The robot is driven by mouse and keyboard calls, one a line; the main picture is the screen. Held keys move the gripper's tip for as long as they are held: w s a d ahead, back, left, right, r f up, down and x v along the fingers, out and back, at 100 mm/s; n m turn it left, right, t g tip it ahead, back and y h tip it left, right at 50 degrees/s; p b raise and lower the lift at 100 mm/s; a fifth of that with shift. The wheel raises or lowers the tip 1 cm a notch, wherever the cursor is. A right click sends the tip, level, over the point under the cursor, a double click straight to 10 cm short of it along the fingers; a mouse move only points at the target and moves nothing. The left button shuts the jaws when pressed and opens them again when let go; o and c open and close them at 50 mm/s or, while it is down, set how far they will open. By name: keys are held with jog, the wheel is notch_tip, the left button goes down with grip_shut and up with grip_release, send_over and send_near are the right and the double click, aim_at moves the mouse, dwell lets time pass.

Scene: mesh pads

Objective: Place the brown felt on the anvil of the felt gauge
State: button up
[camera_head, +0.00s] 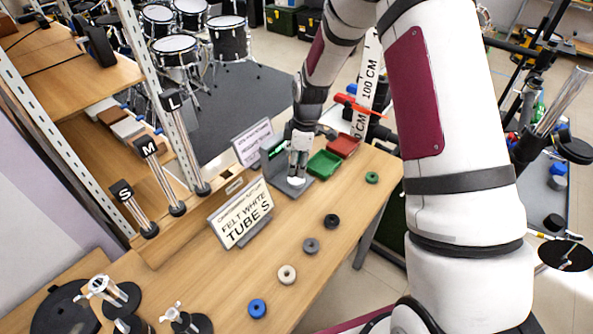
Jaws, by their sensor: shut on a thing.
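My gripper (296,180) points down over the grey base of the felt gauge (279,184), near the back of the wooden bench. The gauge's dark upright body with a small green display stands just left of my gripper. The anvil is hidden or too small to make out behind the fingers. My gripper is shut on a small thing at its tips. The brown felt itself cannot be made out; no brown ring lies among the loose felts, so the held thing appears to be it. Whether it touches the gauge cannot be told.
Green (372,178), black (331,220), grey (311,245), cream (287,274) and blue (257,308) felt rings lie along the bench. A green tray (324,164) and red tray (343,146) sit right of the gauge.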

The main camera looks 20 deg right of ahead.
aim_at(297, 171)
jog(key=shift+w+f, duration=0.15)
jog(key=shift+w, duration=0.2)
jog(key=shift+f, duration=1.6)
jog(key=shift+f, duration=0.1)
jog(key=o, duration=0.7)
